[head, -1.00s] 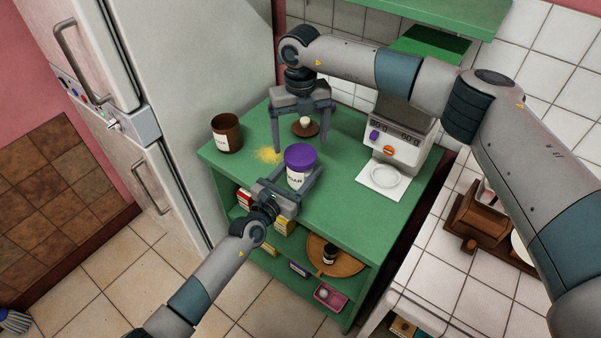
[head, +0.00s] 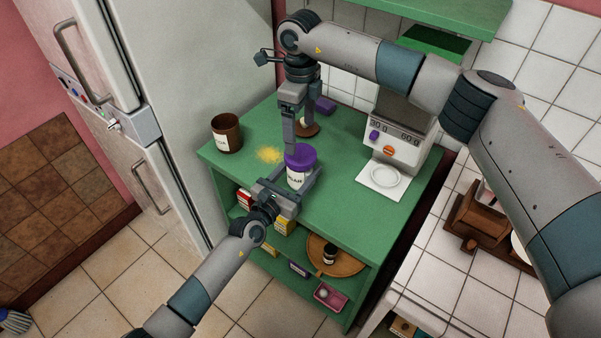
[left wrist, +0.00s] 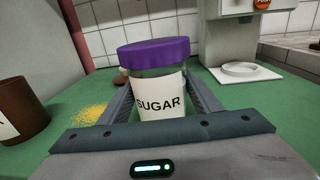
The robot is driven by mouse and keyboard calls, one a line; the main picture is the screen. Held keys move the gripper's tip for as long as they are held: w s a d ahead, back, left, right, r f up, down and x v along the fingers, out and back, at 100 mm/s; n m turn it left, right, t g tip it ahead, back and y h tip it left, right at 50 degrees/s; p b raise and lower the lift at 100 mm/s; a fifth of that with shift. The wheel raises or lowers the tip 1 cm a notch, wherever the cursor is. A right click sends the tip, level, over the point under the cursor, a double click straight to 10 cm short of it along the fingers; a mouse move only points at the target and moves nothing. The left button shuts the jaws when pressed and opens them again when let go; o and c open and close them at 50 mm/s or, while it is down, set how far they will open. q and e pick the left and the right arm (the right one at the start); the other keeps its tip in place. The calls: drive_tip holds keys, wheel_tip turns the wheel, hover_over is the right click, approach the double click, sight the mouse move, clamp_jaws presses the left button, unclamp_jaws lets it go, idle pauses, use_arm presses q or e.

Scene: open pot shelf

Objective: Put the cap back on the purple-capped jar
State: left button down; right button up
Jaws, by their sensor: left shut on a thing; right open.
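The sugar jar (head: 296,178) stands on the green counter (head: 345,200); its label reads SUGAR in the left wrist view (left wrist: 160,97). Its purple cap (head: 300,156) sits on the jar's top and looks level in the left wrist view (left wrist: 154,52). Whether it is screwed tight I cannot tell. My left gripper (head: 293,186) is shut on the jar's body, a finger on each side. My right gripper (head: 296,138) is open above the cap, seen nearly edge-on. One finger overlaps the cap's far edge in the picture; I cannot tell whether it touches.
A brown canister (head: 227,134) stands at the left, near spilled yellow grains (head: 269,155). A brown lid (head: 308,130) lies behind my right gripper, near a small purple thing (head: 323,104). A white scale (head: 397,142) with a plate stands at the right. The counter's front right is clear.

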sight(301, 154)
drive_tip(key=shift+r+n, duration=0.25)
drive_tip(key=shift+n, duration=0.75)
drive_tip(key=shift+f, duration=0.15)
drive_tip(key=shift+f, duration=3.85)
drive_tip(key=c, duration=1.1)
drive_tip(key=o, duration=1.3)
drive_tip(key=shift+c, duration=0.2)
